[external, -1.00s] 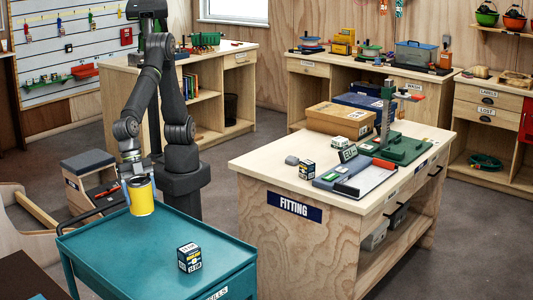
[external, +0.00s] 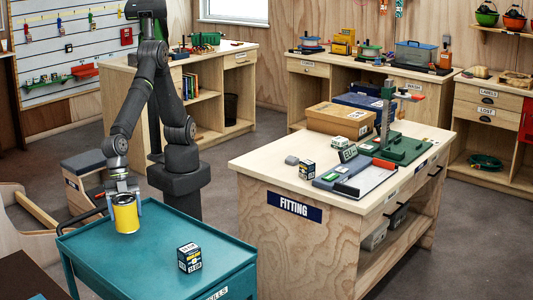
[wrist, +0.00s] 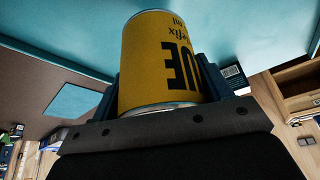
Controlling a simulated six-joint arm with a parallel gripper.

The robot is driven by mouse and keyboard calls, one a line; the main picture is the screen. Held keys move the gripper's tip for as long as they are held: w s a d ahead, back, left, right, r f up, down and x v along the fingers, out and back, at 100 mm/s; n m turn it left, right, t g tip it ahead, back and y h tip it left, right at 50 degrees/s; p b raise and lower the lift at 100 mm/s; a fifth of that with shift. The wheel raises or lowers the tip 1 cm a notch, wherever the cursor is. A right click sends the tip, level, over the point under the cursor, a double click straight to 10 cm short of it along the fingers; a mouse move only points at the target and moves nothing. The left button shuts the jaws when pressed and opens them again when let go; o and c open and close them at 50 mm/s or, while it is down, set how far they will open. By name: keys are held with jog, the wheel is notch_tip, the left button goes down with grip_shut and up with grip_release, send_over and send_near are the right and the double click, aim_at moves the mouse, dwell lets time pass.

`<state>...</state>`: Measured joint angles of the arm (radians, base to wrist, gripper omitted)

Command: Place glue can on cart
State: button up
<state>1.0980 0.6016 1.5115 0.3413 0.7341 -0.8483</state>
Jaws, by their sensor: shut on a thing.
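The glue can (external: 126,214) is a yellow cylinder with a silver rim. In the wrist view the can (wrist: 160,65) shows black lettering ending in "UE", upside down in the picture. My gripper (external: 124,194) is shut on the can from above, with one finger on each side. The can is upright over the left part of the teal cart top (external: 165,228). Its base is at or very near the cart surface; I cannot tell whether it touches.
A small dark box (external: 189,257) with white and yellow print stands on the cart, to the right of the can. The cart's black handle (external: 80,220) is at its left edge. The fitting bench (external: 290,215) stands to the right. Cart top between can and box is clear.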

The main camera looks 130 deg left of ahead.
aim_at(127, 196)
jog(key=shift+w+a+f, duration=0.1)
jog(key=shift+w+f, duration=0.3)
jog(key=shift+w, duration=0.25)
jog(key=shift+w+f, duration=0.35)
jog(key=shift+w, duration=0.25)
jog(key=shift+f, duration=1.95)
jog(key=o, duration=1.4)
jog(key=shift+f, duration=0.2)
jog(key=shift+c, duration=0.2)
jog(key=shift+r, duration=0.1)
jog(key=v, duration=1.2)
